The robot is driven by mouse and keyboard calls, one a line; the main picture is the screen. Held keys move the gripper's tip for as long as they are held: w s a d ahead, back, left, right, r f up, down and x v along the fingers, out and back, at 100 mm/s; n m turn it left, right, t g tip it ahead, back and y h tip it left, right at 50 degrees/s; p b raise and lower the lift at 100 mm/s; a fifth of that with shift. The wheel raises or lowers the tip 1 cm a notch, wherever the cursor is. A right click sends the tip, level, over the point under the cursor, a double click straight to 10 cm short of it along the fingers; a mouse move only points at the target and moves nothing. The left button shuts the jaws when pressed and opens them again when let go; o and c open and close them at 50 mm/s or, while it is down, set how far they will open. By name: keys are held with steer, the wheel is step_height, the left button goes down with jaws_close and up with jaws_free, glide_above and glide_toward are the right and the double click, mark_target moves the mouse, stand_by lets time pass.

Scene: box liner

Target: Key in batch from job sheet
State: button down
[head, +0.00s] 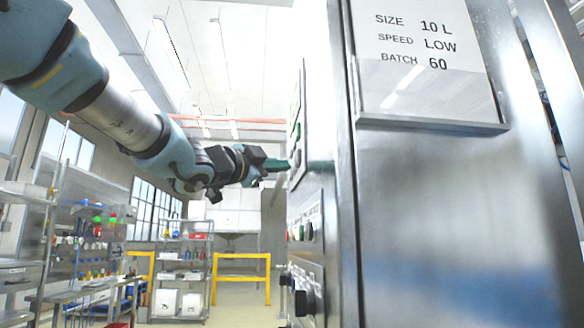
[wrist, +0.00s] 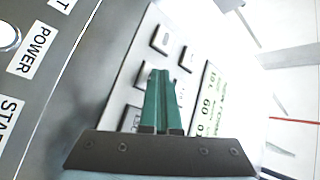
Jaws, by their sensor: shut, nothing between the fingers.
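The job sheet (head: 420,80) is in a holder at the upper right of the head view and reads SIZE 10 L, SPEED LOW, BATCH 60. My gripper (head: 286,164) is shut and empty, its green fingertips at the face of the control panel, which is seen almost edge-on. In the wrist view the shut fingertips (wrist: 160,74) are over the pale keypad (wrist: 172,22) and hide some keys. Whether they touch a key I cannot tell. A grey key (wrist: 160,38) shows above them. The greenish display (wrist: 209,98) beside the keypad shows 60, with other text partly legible.
A round white button (wrist: 8,37) is near the POWER label (wrist: 32,50) at the wrist view's left. Below the keypad panel in the head view are small buttons (head: 300,231) and a dark knob (head: 304,298). A yellow rail (head: 241,257) and shelves stand behind.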

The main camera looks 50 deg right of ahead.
steer(key=shift+w+a, duration=0.35)
steer(key=shift+a, duration=0.15)
steer(key=shift+w+a+p, duration=0.4)
steer(key=shift+w+a, duration=0.4)
steer(key=shift+a, duration=0.2)
steer(key=shift+w+a+p, duration=0.35)
steer(key=shift+w+a, duration=0.45)
steer(key=shift+a, duration=0.15)
stand_by(0.5)
